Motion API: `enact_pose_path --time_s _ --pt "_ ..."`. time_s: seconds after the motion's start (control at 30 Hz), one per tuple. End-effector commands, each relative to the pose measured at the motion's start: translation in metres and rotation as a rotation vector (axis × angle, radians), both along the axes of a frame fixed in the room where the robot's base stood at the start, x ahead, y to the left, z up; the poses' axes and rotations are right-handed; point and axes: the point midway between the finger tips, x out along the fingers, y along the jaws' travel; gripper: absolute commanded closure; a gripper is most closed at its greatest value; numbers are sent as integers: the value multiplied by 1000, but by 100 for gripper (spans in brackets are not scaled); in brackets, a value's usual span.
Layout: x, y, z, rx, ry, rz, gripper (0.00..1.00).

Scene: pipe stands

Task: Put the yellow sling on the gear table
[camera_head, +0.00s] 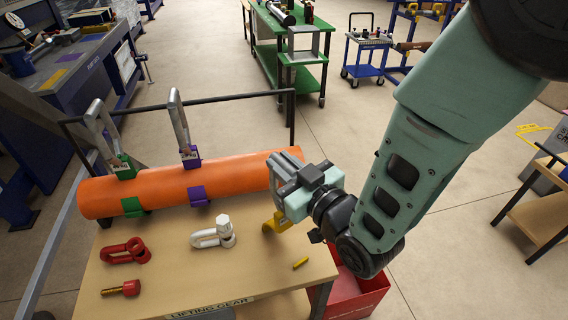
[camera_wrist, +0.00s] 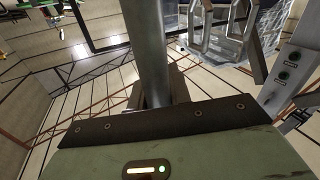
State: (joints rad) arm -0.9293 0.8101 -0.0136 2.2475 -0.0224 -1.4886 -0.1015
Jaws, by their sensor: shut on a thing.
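The yellow sling shows as a curved yellow piece (camera_head: 277,222) just below my gripper (camera_head: 285,178), partly hidden by it. My gripper is shut on the sling at the right end of the orange pipe (camera_head: 230,176). I cannot tell whether the yellow piece touches the table or pipe. The gear table (camera_head: 188,277) is a light wooden top marked "LIFTING GEAR", in front of the pipe. A small yellow pin (camera_head: 300,263) lies near its right edge. In the wrist view a grey bar (camera_wrist: 147,50) runs up the middle; no yellow shows there.
A green sling (camera_head: 124,168) and a purple sling (camera_head: 191,158) sit on the pipe. The table's front middle is clear.

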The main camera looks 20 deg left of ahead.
Motion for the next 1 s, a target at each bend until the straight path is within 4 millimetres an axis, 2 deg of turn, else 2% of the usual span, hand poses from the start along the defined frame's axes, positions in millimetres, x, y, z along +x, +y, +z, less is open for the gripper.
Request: enact_pose_path --time_s 0.03,0.07,0.1,0.13,0.53,0.67,1.0 --pt "0 0 -2 2 -1 0 100" --pt "0 0 -2 0 0 0 75" --pt "0 0 -1 0 0 0 64" --pt "0 0 -1 0 0 0 59" --pt "0 0 4 -1 1 0 59" --pt "-13 -18 -2 -2 3 0 59" --pt "-53 -73 -2 -2 2 0 59"
